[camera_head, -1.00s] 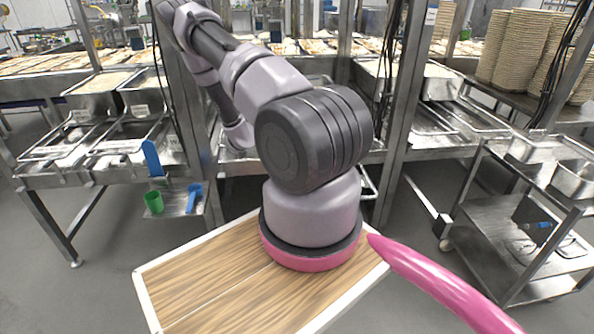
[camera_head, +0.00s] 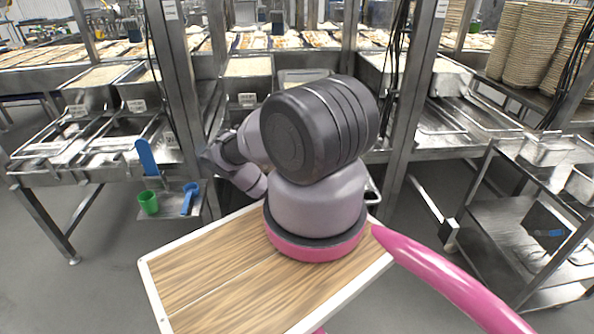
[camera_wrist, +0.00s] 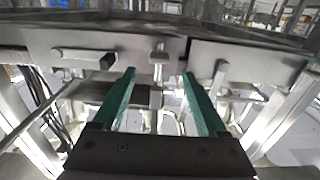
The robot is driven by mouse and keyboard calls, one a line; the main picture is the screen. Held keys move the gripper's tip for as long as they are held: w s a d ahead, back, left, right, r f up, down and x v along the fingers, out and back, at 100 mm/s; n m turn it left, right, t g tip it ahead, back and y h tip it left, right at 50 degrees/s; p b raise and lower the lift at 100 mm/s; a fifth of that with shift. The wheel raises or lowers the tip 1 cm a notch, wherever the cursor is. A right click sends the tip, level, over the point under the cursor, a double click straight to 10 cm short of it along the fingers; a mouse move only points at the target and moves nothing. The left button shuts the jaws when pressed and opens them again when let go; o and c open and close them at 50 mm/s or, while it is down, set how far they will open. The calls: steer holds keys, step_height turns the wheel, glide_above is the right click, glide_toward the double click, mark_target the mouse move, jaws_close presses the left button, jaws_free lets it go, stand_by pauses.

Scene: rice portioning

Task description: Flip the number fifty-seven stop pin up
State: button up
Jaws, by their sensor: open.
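My gripper (camera_wrist: 159,78) is open and empty in the wrist view, with two green fingers pointing at a steel front panel (camera_wrist: 130,45). A small T-shaped metal pin (camera_wrist: 159,52) stands on that panel, between and beyond the fingertips. It looks apart from both fingers. A similar metal piece (camera_wrist: 220,75) hangs to the right of the right finger. No number shows in the wrist view, so I cannot tell which one is fifty-seven. In the head view my gripper is hidden behind my arm, which reaches low toward the steel rack; number tags there are too small to read.
A bar handle (camera_wrist: 85,55) juts from the panel at left. In the head view, a green cup (camera_head: 148,202) and blue scoop (camera_head: 189,197) sit on a small shelf. Steel posts (camera_head: 172,75) flank the bays. A steel cart (camera_head: 530,225) stands at right.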

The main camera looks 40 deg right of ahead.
steer(key=x, duration=0.9)
steer(key=shift+w+d, duration=0.25)
jaws_close()
